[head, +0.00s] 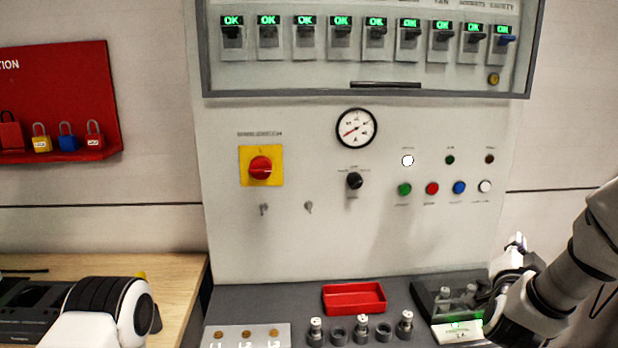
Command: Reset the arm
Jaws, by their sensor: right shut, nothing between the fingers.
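My right arm comes in from the right edge. Its gripper (508,272) is shut and empty, low at the right end of the grey bench, beside a dark tray (428,300). The fingertips are partly hidden by my own wrist and are hard to make out. Part of my left arm shows at the bottom left, in front of the wooden table; its gripper cannot be made out.
A grey panel (300,235) stands behind the bench, with a red rotary switch (260,168), a gauge (356,128) and several breakers marked OK. A red tray (354,298) and several fuse-like parts sit on the bench. A red lock board (60,80) hangs left.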

